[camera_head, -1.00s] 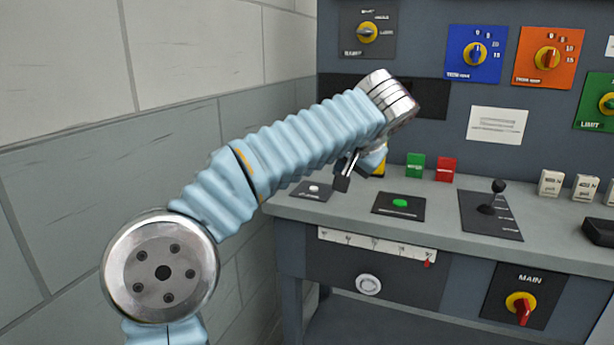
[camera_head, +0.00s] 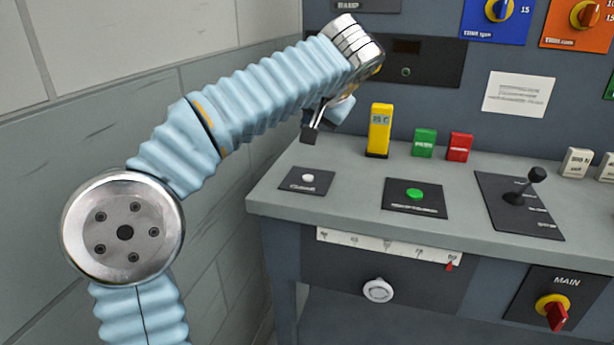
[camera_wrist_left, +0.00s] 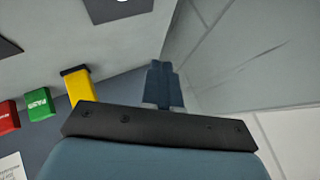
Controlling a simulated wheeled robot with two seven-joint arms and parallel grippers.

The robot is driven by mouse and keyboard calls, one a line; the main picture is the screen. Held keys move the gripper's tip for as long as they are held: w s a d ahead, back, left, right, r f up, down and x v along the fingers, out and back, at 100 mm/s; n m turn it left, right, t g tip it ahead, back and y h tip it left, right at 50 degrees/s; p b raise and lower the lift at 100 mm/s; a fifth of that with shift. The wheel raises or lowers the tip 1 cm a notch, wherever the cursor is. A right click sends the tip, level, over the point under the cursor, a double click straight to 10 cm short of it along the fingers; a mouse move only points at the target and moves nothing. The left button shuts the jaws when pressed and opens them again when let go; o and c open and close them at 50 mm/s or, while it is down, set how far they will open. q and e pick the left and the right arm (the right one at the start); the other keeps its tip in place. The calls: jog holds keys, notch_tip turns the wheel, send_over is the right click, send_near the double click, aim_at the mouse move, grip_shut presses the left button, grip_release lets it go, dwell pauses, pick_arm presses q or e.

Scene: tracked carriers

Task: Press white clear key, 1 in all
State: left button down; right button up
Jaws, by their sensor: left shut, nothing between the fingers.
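The white clear key (camera_head: 307,178) is a small round button on a dark plate at the left end of the bench top. In the left wrist view a bit of it (camera_wrist_left: 124,1) shows at the top edge. My left gripper (camera_head: 309,137) is shut and empty, above and a little behind the key, apart from it. In the left wrist view its closed fingers (camera_wrist_left: 163,82) show against the bench and wall. My right gripper is in neither view.
A green button (camera_head: 415,194) and a black joystick (camera_head: 525,187) stand to the right on the bench. Behind them are a yellow meter (camera_head: 379,131), a green block (camera_head: 424,143) and a red block (camera_head: 459,148). A grey wall (camera_head: 60,150) bounds the left.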

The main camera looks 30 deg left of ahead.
pick_arm(q)
jog(key=b, duration=0.5)
send_over(310, 179)
notch_tip(310, 179, down, 7)
jog(key=shift+f, duration=0.1)
jog(key=shift+f+b, duration=0.45)
jog(key=shift+f, duration=0.2)
dwell(1.2)
jog(key=shift+f, duration=0.35)
jog(key=shift+f+b, duration=0.5)
jog(key=shift+b, duration=0.1)
dwell(0.4)
jog(key=shift+r, duration=0.15)
jog(key=shift+r+p, duration=0.8)
jog(key=shift+p, duration=0.1)
